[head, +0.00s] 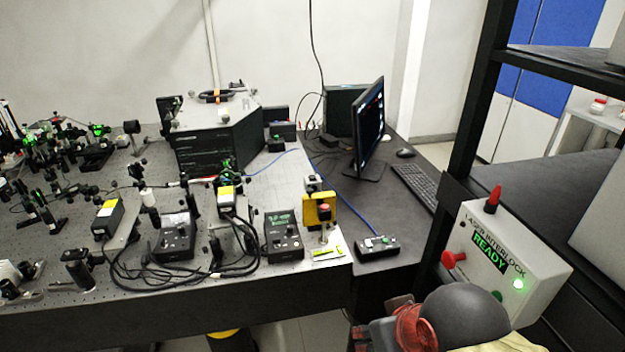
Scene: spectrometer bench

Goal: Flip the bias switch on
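A small black box (377,247) with small controls and a green light on top sits on the dark desk, just right of the optical table. A blue cable runs to it. It may carry the bias switch, but its label and the lever's position are too small to read. My arm shows at the bottom edge, right of centre, as a dark round joint with a red ring. Grey parts left of the ring may be my gripper (372,330); they are below and apart from the box. The fingertips are not clearly visible.
Two black controllers (283,236) (175,240) and loose black cables lie on the optical table (60,285). A yellow mount (319,210) stands near its right edge. A monitor (369,125) and keyboard (416,186) are behind. A laser interlock box (505,262) reading READY hangs at right.

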